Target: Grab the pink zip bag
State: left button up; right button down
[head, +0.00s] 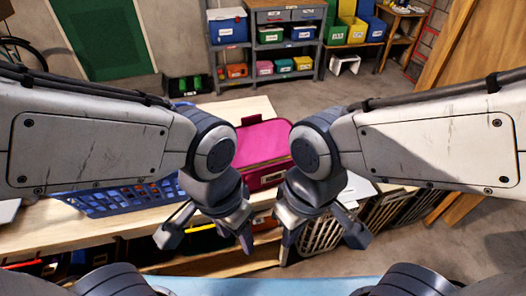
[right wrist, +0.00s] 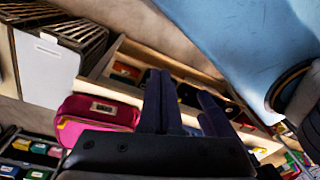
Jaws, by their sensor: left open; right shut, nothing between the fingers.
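The pink zip bag (head: 262,143) sits on the pale wooden bench top beyond my two wrists. My arms hide parts of its sides; a small label shows on its front. The bag also shows in the right wrist view (right wrist: 97,112), left of the fingers and apart from them. My left gripper (head: 207,236) is open and empty, in front of the bench edge, nearer to me than the bag. My right gripper (head: 320,232) is shut and empty, also on the near side of the bag, to its right. Its fingers show in the right wrist view (right wrist: 182,100).
A blue basket (head: 112,202) stands on the bench left of the bag.

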aim_at(262, 158)
jog(key=z, duration=1.05)
jog(key=i, duration=0.9)
jog(key=u, duration=2.6)
